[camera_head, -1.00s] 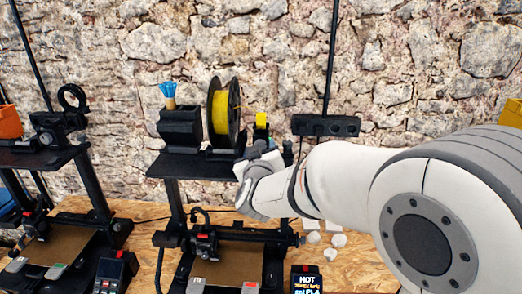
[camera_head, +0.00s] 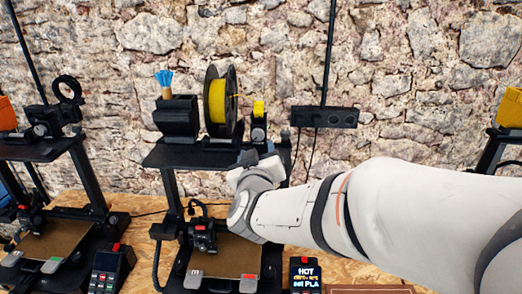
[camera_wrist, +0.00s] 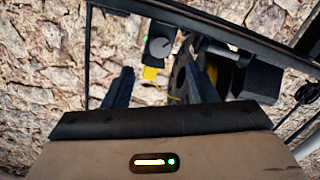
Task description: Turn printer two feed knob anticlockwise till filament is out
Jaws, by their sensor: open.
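Printer two is the middle printer (camera_head: 215,160), with a yellow filament spool (camera_head: 217,100) on its top shelf. The yellow block (camera_wrist: 150,73) is there too. My gripper (camera_wrist: 160,68) is open and empty; the knob lies ahead between its fingers, apart from them. In the head view my gripper (camera_head: 250,160) is just below the knob, its fingers hard to make out.
A dark holder with blue-tipped items (camera_head: 165,85) stands left of the spool. A black bar (camera_head: 325,117) is at the right on an upright. The display (camera_head: 306,273) reads HOT and set PLA. Another printer (camera_head: 45,150) stands at left. A stone wall is behind.

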